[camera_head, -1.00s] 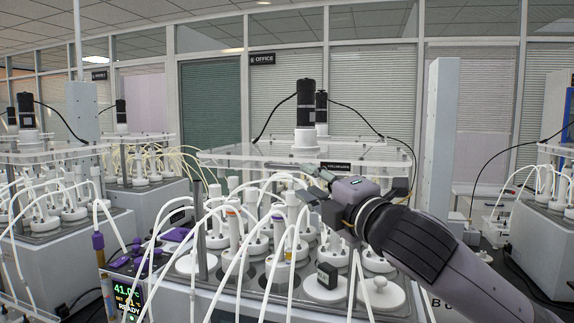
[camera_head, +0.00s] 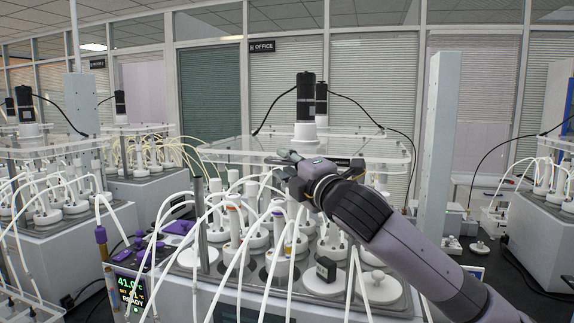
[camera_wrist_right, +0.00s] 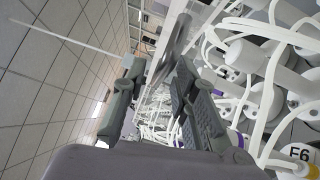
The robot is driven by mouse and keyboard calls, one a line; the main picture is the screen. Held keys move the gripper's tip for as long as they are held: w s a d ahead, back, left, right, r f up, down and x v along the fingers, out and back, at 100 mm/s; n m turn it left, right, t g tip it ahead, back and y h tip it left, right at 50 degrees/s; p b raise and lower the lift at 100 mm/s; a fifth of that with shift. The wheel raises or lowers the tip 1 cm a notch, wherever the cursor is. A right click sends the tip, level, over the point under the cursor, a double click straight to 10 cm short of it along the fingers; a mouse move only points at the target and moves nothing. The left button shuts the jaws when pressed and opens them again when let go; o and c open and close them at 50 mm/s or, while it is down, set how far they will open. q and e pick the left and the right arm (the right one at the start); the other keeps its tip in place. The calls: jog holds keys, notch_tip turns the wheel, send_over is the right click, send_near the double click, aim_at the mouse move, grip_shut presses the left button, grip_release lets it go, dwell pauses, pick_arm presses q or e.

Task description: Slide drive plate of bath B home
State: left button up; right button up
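The drive plate (camera_head: 235,150) is a clear flat sheet above the central bath (camera_head: 262,300), with a black motor (camera_head: 306,98) on a white mount standing on it. A bath letter is not readable on it. My right gripper (camera_head: 284,157) is at the plate's front edge, pointing left, and hides part of that edge. In the right wrist view its two fingers (camera_wrist_right: 158,75) are apart with a gap between them. A grey metal post (camera_wrist_right: 174,40) shows beyond the fingertips. I cannot tell whether the fingers touch the plate. My left gripper is not in view.
White reactor bottles (camera_head: 232,228) and looping white tubes crowd the bath below my right gripper. A display (camera_head: 130,290) reads 41.0 and READY. Other baths stand left (camera_head: 60,230) and right (camera_head: 545,240). A tall grey column (camera_head: 437,140) stands right of the plate.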

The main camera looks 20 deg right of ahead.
grip_shut()
dwell(0.6)
